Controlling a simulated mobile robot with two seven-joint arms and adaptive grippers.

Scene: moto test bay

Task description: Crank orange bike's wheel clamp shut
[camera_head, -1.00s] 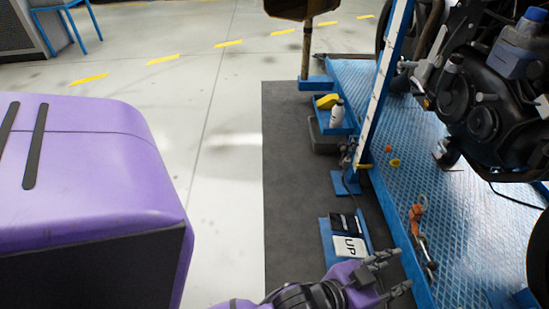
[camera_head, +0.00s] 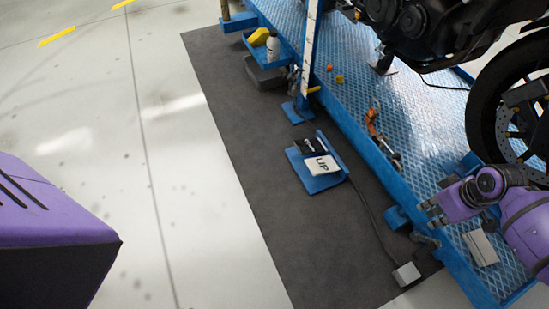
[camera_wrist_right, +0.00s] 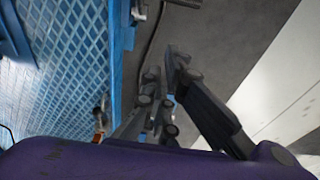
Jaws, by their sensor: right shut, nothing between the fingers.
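The motorcycle (camera_head: 420,22) stands on the blue ribbed platform at the upper right; the part in view is black, and no orange bodywork shows. Its wheel (camera_head: 507,95) is at the right edge, with blue metal parts (camera_head: 472,163) near its foot that may belong to the clamp. My left gripper is out of view.
The platform (camera_head: 350,75) has an orange-handled tool (camera_head: 372,124) on it. The pale floor at left is clear.

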